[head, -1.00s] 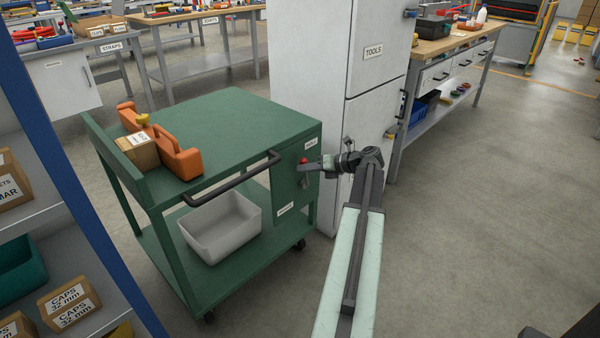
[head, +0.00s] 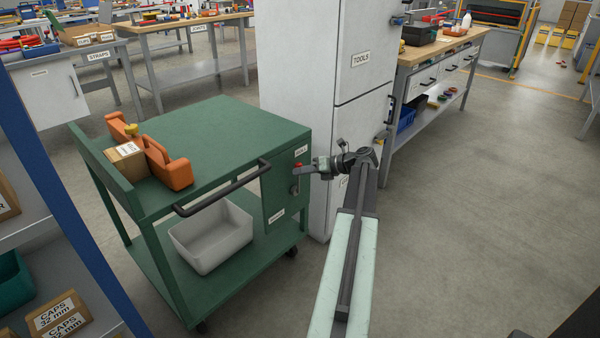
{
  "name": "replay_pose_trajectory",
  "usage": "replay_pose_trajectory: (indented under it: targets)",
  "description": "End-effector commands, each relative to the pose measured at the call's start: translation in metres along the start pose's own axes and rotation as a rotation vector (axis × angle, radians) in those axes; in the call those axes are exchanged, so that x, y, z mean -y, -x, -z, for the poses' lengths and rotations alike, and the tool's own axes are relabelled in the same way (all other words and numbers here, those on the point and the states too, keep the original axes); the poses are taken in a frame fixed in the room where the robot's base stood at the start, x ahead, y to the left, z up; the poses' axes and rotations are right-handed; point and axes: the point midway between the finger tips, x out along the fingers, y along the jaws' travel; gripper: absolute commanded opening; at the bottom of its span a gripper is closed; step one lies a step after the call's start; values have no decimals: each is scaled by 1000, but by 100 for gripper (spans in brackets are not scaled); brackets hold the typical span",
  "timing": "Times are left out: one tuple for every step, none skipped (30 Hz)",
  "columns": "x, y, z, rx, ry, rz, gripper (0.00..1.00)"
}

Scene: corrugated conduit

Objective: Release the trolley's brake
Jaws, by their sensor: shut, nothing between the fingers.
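The green trolley (head: 222,128) stands left of my arm, its black push handle (head: 225,190) facing me. On its right-hand end panel, under a small white label, is a small lever with a red tip (head: 298,165). Part of a grey piece shows below it (head: 295,188). My gripper (head: 302,172) is shut and empty, pointing left at this panel. Its fingertips overlap the lever area in the picture, just below the red tip. I cannot tell whether they touch it. The lever's exact position is partly hidden by my fingers.
A white tool cabinet (head: 300,90) stands close behind. A blue-framed shelf (head: 62,215) is at left. The floor (head: 460,220) at right is clear.

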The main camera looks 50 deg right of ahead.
Motion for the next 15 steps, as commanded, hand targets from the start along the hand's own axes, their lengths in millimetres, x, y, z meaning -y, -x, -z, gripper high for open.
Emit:
replay_pose_trajectory:
  targets:
    - [9,6,-9,31,-4,22,0]
    - [9,6,-9,31,-4,22,0]
    - [9,6,-9,31,-4,22,0]
    - [9,6,-9,31,-4,22,0]
    - [7,6,-9,31,-4,21,0]
    - [4,6,-7,30,-4,20,0]
    - [1,5,-6,28,-3,19,0]
    - [-3,4,-4,26,-3,17,0]
    - [-10,3,0,23,-2,14,0]
    - [-16,2,3,19,-2,12,0]
    - [-23,1,6,15,-1,9,0]
    - [-33,-2,11,9,0,5,0]
    - [-40,-3,15,4,1,1,0]
    - [-39,0,18,3,1,2,0]
    - [-27,10,20,6,-2,6,0]
